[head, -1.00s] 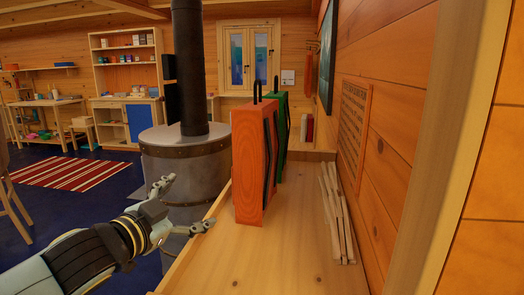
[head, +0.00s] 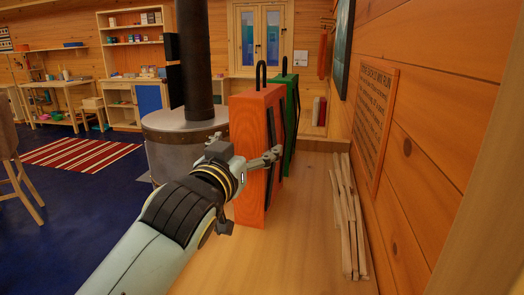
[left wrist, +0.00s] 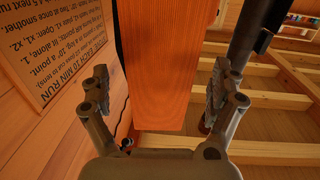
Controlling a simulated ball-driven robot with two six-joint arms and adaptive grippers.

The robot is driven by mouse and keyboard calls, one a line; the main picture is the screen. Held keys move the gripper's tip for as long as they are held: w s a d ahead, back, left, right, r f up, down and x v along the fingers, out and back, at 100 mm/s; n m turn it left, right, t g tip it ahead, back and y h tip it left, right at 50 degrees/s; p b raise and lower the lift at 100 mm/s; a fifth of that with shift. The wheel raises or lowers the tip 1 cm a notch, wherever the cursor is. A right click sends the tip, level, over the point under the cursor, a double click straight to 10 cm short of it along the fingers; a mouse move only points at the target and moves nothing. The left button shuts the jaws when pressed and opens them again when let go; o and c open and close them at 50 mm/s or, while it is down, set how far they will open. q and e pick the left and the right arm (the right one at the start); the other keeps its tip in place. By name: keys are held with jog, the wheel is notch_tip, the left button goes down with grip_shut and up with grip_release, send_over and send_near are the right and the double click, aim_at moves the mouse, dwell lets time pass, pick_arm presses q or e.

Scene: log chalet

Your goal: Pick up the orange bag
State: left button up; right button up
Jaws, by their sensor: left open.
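The orange bag (head: 258,120), a tall upright block with a black loop handle on top, stands on the wooden counter (head: 300,235). My right gripper is not in view.
A green bag (head: 291,110) stands just behind the orange one. Thin wooden sticks (head: 347,220) lie along the right wall. A round metal stove (head: 185,140) with a black pipe stands left of the counter. The counter between bag and sticks is clear.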

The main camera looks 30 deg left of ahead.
pick_arm(q)
jog(key=w, duration=0.2)
jog(key=w+a+p, duration=0.1)
jog(key=w, duration=0.1)
jog(key=shift+w, duration=0.4)
jog(key=shift+s, duration=0.1)
jog(key=c, duration=1.6)
jog(key=shift+c, duration=0.2)
jog(key=shift+r, duration=0.2)
